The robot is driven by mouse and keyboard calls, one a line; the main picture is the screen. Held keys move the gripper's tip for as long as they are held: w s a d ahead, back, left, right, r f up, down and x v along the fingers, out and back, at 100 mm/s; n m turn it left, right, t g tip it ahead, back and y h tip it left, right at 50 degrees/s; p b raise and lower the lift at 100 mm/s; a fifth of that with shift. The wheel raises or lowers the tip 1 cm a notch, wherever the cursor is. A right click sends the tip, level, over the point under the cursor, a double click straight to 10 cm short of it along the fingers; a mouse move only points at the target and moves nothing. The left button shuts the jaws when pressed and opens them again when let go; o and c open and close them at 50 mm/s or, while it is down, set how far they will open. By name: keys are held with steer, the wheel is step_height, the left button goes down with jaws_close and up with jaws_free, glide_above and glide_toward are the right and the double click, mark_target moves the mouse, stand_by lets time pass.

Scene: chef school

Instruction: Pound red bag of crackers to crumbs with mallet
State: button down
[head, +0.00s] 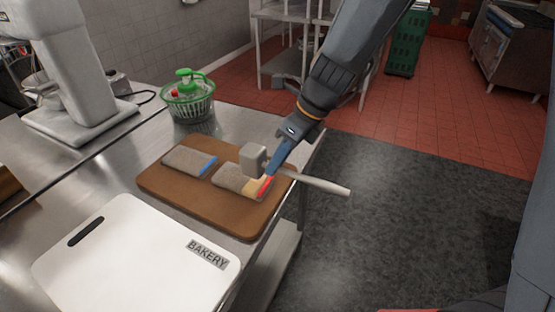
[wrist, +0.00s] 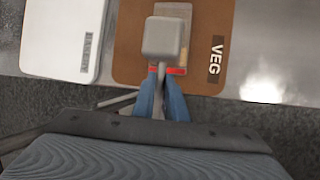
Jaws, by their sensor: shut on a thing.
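A bag of crackers with a red strip (head: 232,181) lies on the brown cutting board (head: 180,196), with its red end toward the right. My gripper (head: 273,171) is shut on the handle of a mallet (head: 254,159). The mallet's pale grey block head is over the red bag and its handle sticks out to the right past the counter edge. In the wrist view the mallet head (wrist: 163,38) hides most of the bag, and red shows beside my fingertips (wrist: 160,82). I cannot tell whether the head touches the bag.
A bag with a blue strip (head: 187,160) lies on the same board, left of the red one. A white board marked BAKERY (head: 130,262) is in front. Open floor lies right.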

stand_by(0.4)
steer(key=shift+f+b, duration=0.8)
steer(key=shift+f, duration=0.9)
steer(key=shift+r, duration=0.1)
steer(key=shift+r, duration=0.1)
step_height(320, 180, up, 6)
steer(key=p, duration=0.7)
steer(key=shift+p, duration=0.3)
